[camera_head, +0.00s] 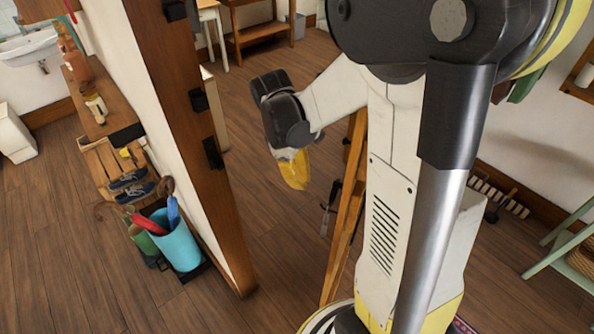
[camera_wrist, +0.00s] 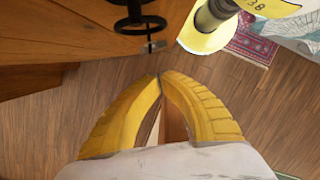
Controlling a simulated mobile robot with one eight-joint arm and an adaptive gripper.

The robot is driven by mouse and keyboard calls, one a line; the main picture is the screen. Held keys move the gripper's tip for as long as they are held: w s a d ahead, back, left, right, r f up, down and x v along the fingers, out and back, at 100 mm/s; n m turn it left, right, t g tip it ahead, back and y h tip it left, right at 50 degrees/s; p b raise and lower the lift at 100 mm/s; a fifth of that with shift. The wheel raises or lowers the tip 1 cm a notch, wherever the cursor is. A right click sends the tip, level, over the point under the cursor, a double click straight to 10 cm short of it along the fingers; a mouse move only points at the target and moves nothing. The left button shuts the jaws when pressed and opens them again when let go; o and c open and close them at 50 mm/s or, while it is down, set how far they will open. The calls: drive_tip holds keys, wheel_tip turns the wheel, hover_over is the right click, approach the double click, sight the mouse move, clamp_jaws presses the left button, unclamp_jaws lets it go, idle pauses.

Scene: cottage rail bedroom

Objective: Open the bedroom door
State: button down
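The wooden bedroom door (camera_head: 345,222) shows nearly edge-on in the head view. It stands swung away from the wooden door post (camera_head: 190,130), with floor visible between them. Its black handle (camera_head: 330,207) shows beside the door edge. In the wrist view the door (camera_wrist: 60,45) fills the upper left, with the black handle (camera_wrist: 140,22) at the top. My gripper (camera_head: 293,172) is left of the door, apart from the handle. In the wrist view the yellow fingertips of my gripper (camera_wrist: 160,76) meet, with nothing seen held between them. My arm hides much of the door.
A turquoise bin (camera_head: 178,245) with umbrellas and a wooden bench (camera_head: 100,160) with shoes stand left of the post. A green shelf (camera_head: 560,245) stands at the right. A patterned rug (camera_wrist: 250,45) lies near my base. Open floor shows between post and door.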

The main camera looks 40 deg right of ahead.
drive_tip(key=s+d+f+b, duration=0.2)
drive_tip(key=s+d+f, duration=0.1)
drive_tip(key=s+f, duration=0.1)
drive_tip(key=shift+f, duration=0.35)
drive_tip(key=shift+s, duration=0.15)
